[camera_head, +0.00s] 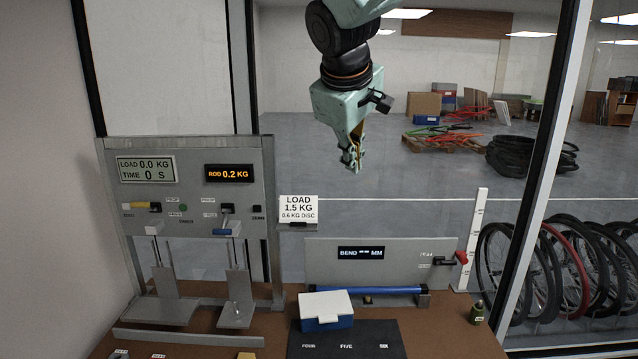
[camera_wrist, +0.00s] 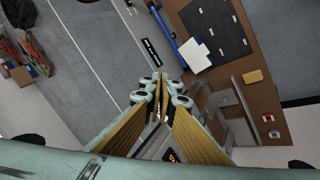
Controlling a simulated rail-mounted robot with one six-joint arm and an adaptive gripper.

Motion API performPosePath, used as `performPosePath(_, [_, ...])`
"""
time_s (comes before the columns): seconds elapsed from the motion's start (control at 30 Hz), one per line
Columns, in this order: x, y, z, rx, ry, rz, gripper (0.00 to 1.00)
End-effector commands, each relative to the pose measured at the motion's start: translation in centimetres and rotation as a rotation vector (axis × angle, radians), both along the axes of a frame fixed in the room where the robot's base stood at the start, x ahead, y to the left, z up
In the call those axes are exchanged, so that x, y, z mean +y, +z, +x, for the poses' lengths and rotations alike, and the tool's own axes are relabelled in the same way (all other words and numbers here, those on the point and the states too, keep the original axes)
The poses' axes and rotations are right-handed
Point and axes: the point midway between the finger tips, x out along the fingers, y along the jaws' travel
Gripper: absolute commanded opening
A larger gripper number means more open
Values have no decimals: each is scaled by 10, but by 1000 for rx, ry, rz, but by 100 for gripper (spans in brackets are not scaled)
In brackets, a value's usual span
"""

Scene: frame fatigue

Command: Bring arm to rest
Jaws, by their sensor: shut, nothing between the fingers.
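My gripper (camera_head: 351,160) hangs from the pale green arm in the upper middle of the head view, pointing down. It is shut and empty, high above the brown workbench (camera_head: 440,343) and apart from everything on it. In the wrist view my gripper (camera_wrist: 161,82) shows its fingers brought together, with the bench (camera_wrist: 262,75) below and to the right.
A test panel (camera_head: 190,190) with displays stands at left. A sign (camera_head: 298,209) reads LOAD 1.5 KG. The bend panel (camera_head: 385,268), a blue tube (camera_head: 375,290) and a white-lidded blue box (camera_head: 326,310) are below. The air around my gripper is clear.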

Motion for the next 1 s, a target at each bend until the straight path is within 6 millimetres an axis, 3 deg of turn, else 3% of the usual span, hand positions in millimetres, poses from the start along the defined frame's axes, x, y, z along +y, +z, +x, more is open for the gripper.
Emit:
performPosePath(0.5, [-69, -24, -120, 49, -189, 122, 0])
performPosePath(1.0, [-111, -62, -240, 92, -368, 243, 0])
